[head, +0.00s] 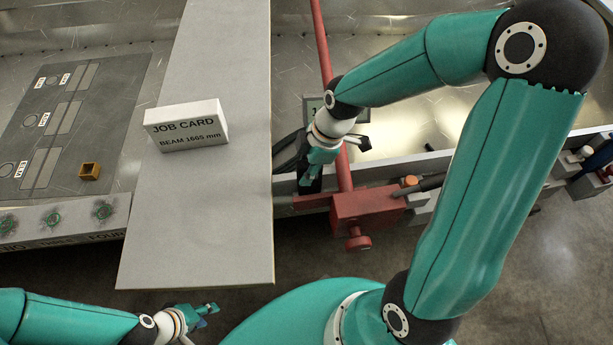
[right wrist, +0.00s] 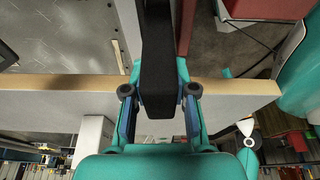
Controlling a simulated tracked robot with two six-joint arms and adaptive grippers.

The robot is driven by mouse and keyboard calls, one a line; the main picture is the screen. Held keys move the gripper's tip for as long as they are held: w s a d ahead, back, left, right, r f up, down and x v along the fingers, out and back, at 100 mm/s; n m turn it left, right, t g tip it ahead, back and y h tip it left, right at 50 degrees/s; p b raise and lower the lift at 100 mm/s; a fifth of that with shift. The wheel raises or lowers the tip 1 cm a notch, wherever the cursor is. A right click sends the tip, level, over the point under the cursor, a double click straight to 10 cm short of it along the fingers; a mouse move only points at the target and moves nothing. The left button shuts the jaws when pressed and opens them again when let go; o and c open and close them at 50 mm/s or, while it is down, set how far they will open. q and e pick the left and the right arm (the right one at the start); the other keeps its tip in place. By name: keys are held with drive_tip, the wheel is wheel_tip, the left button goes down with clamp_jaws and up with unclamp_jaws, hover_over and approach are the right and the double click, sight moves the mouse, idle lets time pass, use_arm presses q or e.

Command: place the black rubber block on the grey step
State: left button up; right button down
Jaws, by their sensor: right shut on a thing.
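The black rubber block (right wrist: 158,60) is a long dark bar in the right wrist view, held between the blue-edged fingers of my right gripper (right wrist: 158,108). In the head view my right gripper (head: 312,172) is just right of the long grey board's edge, beside the red bar. There the block is mostly hidden by the hand. My right gripper is shut on it. I cannot tell for sure which grey surface is the grey step. My left gripper (head: 208,309) is low in the head view, below the board's near end; its finger gap does not show clearly.
The grey board (head: 215,80) carries a white job card (head: 187,125). A red bar (head: 325,50) with a red clamp block (head: 367,207) stands close beside my right gripper. A panel with a small brass-coloured cube (head: 90,171) lies left. Floor shows at lower right.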

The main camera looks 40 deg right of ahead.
drive_tip(key=shift+f, duration=1.55)
drive_tip(key=shift+f+b, duration=0.2)
drive_tip(key=shift+b, duration=0.15)
drive_tip(key=c, duration=0.9)
unclamp_jaws()
drive_tip(key=shift+r, duration=0.1)
drive_tip(key=shift+r, duration=0.1)
